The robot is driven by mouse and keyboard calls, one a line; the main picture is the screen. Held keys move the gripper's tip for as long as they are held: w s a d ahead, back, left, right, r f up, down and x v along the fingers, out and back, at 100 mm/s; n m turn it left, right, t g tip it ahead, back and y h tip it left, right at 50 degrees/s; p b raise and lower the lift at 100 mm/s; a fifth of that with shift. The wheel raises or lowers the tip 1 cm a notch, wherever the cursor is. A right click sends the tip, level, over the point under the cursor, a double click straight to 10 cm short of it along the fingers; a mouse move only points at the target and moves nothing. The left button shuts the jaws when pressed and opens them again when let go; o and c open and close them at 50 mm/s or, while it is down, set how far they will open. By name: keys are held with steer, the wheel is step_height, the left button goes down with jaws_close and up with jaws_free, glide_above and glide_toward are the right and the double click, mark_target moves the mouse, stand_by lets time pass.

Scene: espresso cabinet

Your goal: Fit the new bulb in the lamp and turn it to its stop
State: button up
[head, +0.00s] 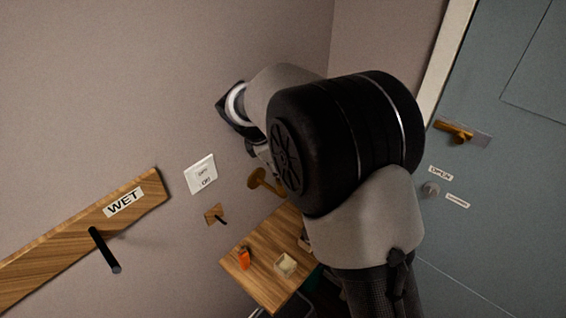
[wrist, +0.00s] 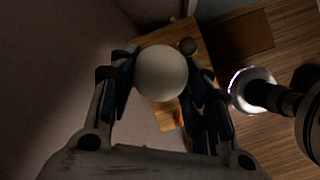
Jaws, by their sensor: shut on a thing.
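A round white bulb (wrist: 160,73) sits between the fingers of my gripper (wrist: 160,90) in the wrist view. The gripper is shut on it, with a finger on each side and the globe facing the camera. The bulb's base is hidden behind the globe. In the head view my arm hides the bulb and most of the gripper. A brass fitting (head: 265,182) with a round end stands out from the wall just below the wrist; it may be the lamp, but I cannot tell. I see no contact between the bulb and a socket.
A white switch plate (head: 201,174) and a board marked WET (head: 75,240) with a black peg (head: 104,250) are left. A blue-grey door (head: 500,190) is right.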

steer(key=shift+w+r+m+p, duration=0.1)
steer(key=shift+m+p, duration=0.6)
steer(key=shift+m+g+h+p, duration=0.3)
steer(key=shift+m+g+h, duration=0.1)
steer(key=o, duration=1.2)
steer(key=shift+c, duration=0.2)
steer(key=shift+a, duration=0.1)
